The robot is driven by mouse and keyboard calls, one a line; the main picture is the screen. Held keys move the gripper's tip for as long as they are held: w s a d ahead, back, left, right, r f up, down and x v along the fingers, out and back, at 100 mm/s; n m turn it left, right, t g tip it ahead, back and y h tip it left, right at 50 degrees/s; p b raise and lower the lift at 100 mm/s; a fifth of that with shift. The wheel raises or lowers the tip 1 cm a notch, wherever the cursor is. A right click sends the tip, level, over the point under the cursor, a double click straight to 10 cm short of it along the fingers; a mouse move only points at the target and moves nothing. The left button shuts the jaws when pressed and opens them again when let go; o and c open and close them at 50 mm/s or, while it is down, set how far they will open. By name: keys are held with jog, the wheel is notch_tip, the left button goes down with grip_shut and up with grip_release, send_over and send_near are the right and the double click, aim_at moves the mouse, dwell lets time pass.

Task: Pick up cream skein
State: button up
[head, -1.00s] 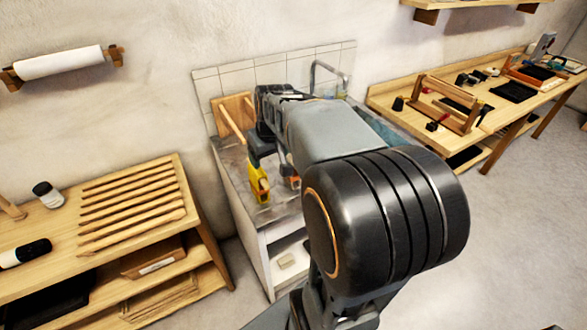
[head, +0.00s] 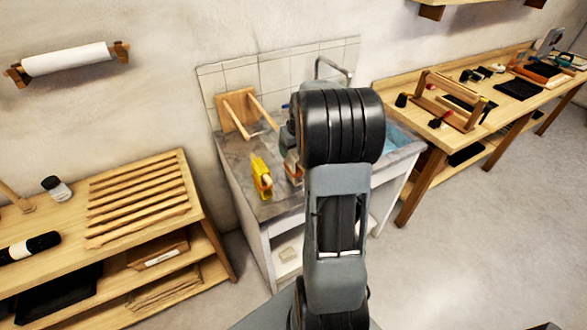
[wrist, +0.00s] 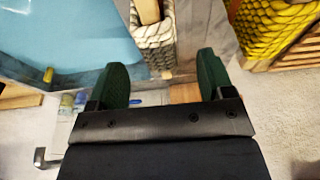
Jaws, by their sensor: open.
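A cream skein (wrist: 156,52) of thick rope shows in the wrist view, wrapped around a wooden piece, ahead of the gap between my fingertips. My gripper (wrist: 162,78) is open, with its two green-padded fingers apart and nothing between them. The skein looks beyond the fingertips, and I see no contact. In the head view my arm hides the gripper, and the cream skein cannot be made out clearly beside it.
A yellow skein (head: 261,177) lies on the grey counter (head: 238,150) and shows at right in the wrist view (wrist: 268,40). A blue basin (wrist: 70,35) is at left there. A wooden peg rack (head: 232,112) stands against the tiles. Slatted wood (head: 138,198) lies on the left bench.

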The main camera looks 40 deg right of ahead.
aim_at(294, 152)
jog(key=shift+p+x, duration=0.65)
jog(key=shift+x, duration=1.95)
jog(key=shift+s, duration=0.1)
jog(key=c, duration=1)
jog(key=shift+r, duration=0.15)
